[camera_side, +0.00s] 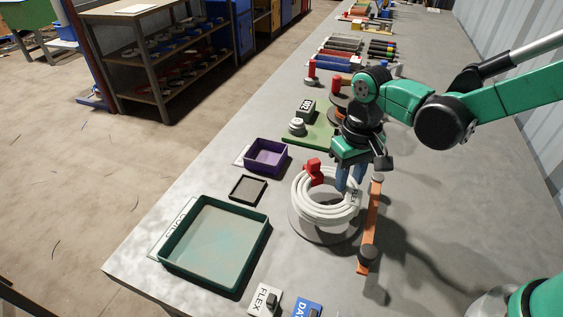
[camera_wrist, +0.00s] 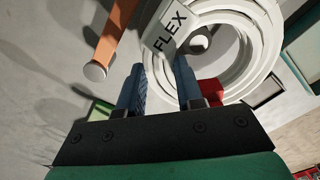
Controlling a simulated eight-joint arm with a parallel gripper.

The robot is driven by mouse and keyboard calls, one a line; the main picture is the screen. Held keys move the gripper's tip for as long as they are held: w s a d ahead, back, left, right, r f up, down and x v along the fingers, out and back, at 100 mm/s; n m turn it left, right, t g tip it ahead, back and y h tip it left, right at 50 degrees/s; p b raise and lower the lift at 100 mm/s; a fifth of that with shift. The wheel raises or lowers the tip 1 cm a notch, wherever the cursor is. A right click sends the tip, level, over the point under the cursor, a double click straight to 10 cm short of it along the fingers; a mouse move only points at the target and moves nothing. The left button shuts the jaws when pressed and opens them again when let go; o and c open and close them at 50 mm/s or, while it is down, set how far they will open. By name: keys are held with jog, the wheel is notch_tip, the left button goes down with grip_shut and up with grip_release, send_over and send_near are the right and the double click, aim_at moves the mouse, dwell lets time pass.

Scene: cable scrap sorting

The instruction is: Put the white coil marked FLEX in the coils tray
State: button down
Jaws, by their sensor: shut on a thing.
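The white coil marked FLEX (camera_side: 312,213) is a stack of pale rings with a red piece (camera_side: 314,171) on its rim. It sits at or just above a round grey disc; I cannot tell if they touch. My gripper (camera_side: 349,182) points down at the coil's far right side, its blue fingers shut on the ring. In the wrist view my gripper (camera_wrist: 162,85) has its fingers either side of the coil's band, by the FLEX tag (camera_wrist: 170,33); the coil (camera_wrist: 262,50) fills the upper right. The green coils tray (camera_side: 213,291) is empty, at the front left.
An orange bar with dark round ends (camera_side: 373,215) stands close right of the coil. A purple bin (camera_side: 266,155) and a small black tray (camera_side: 248,190) lie left. Bare table separates coil and green tray.

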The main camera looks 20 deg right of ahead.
aim_at(303, 185)
jog(key=a, duration=0.2)
jog(key=w+a, duration=0.1)
jog(key=a, duration=0.2)
jog(key=w+a, duration=0.1)
jog(key=a, duration=0.1)
jog(key=shift+w+a+r, duration=0.25)
jog(key=shift+a, duration=0.05)
jog(key=a, duration=1.1)
jog(key=shift+s+a+r, duration=0.1)
jog(key=shift+s, duration=0.15)
jog(key=shift+a, duration=0.15)
jog(key=shift+f, duration=1.2)
jog(key=shift+f, duration=0.2)
jog(key=shift+f, duration=0.4)
jog(key=shift+c, duration=2.4)
grip_release()
